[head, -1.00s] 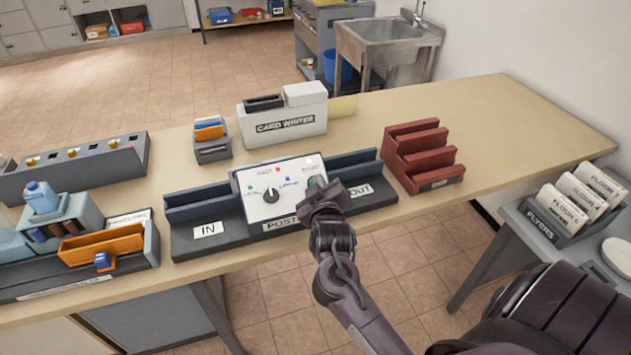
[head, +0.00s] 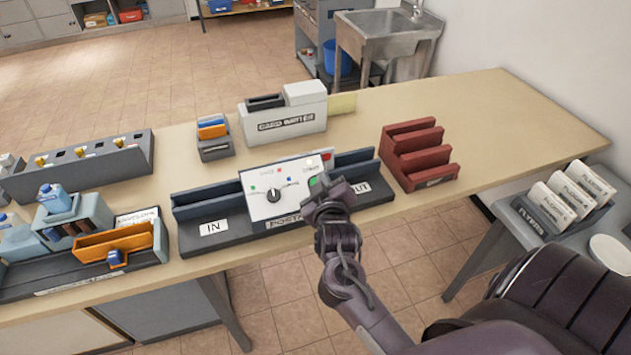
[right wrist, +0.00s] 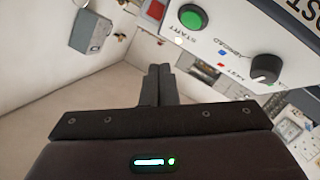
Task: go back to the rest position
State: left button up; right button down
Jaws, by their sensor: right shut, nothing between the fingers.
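My right gripper (head: 325,190) is in front of the right side of the postage machine (head: 273,197), close to its front panel. In the right wrist view its fingers (right wrist: 158,85) are together with nothing between them. That view also shows the machine's green start button (right wrist: 193,17) and black dial (right wrist: 264,67), apart from the fingertips. In the head view the gripper partly covers the machine's right edge and the OUT side of its tray. My left gripper is not in view.
A red slotted rack (head: 420,155) stands right of the machine, and the card writer (head: 285,121) behind it. An orange holder (head: 113,243) and grey bins are at left. A flyers rack (head: 565,200) is on a side table at right. The table's far right is bare.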

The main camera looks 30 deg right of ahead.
dwell(0.3)
jog(key=s+a+f+g+y, duration=0.4)
jog(key=s+a+y, duration=0.2)
jog(key=a, duration=0.2)
jog(key=s+a+g+y, duration=0.1)
jog(key=s+a+g, duration=0.15)
jog(key=s, duration=0.45)
jog(key=s+a+g, duration=0.2)
jog(key=s+g, duration=0.2)
jog(key=s, duration=0.3)
notch_tip(320, 180, down, 32)
jog(key=r+g+b, duration=0.1)
jog(key=b, duration=0.1)
jog(key=s+d+f+g+b, duration=0.1)
jog(key=s+d+f, duration=0.2)
jog(key=s+f, duration=1.8)
jog(key=shift+d+f+n, duration=0.15)
jog(key=shift+n, duration=0.25)
jog(key=shift+g, duration=0.25)
